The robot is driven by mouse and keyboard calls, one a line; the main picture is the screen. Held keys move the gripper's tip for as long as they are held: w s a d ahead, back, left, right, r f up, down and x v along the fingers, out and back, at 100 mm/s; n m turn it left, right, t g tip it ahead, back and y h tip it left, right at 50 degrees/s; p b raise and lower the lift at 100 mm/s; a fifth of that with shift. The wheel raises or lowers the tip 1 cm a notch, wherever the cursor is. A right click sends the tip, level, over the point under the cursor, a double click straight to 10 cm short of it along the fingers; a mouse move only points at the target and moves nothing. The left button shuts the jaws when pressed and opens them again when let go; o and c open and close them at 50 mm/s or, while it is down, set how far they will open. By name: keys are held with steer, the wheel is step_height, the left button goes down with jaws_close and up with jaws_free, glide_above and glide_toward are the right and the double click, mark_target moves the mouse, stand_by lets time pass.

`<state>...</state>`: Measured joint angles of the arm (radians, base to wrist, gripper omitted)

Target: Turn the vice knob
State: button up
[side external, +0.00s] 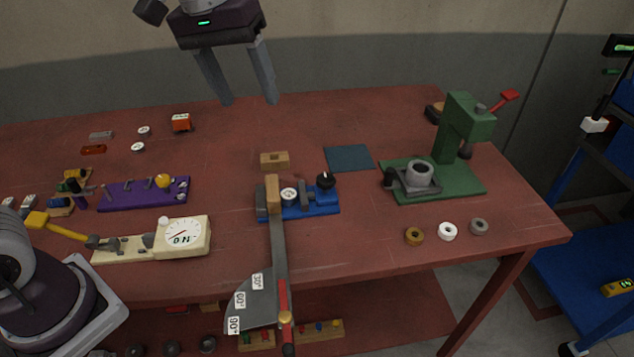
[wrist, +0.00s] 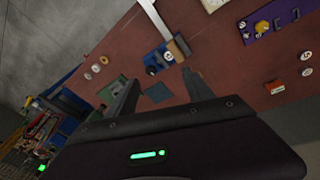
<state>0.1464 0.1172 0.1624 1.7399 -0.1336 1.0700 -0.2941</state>
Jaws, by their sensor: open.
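A grey vice (side external: 428,186) sits on the green base of a small press (side external: 452,130) at the right of the table. A grey ring-shaped part (side external: 420,172) stands in it. A dark knob (side external: 390,179) is at the vice's left end. My gripper (side external: 249,103) is open and empty, high above the back of the table, left of the vice and well apart from it. In the wrist view, the press (wrist: 113,91) is partly hidden behind one finger of my gripper (wrist: 160,79); the knob cannot be made out there.
A blue fixture (side external: 300,212) with a black knob (side external: 325,180) and a long angle lever (side external: 279,250) stands mid-table. A dark blue mat (side external: 349,158) lies left of the press. Several rings, including a white one (side external: 447,231), lie in front of it. A red lever (side external: 505,99) sticks out behind.

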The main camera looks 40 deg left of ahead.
steer(key=w+d+f+g, duration=0.1)
steer(key=w+f, duration=0.4)
steer(key=w, duration=0.2)
steer(key=n+g+y, duration=0.1)
steer(key=n+g, duration=0.1)
glide_above(326, 177)
step_height(326, 177, down, 12)
steer(key=shift+r, duration=0.2)
step_height(326, 177, down, 7)
steer(key=shift+f, duration=0.15)
jaws_close()
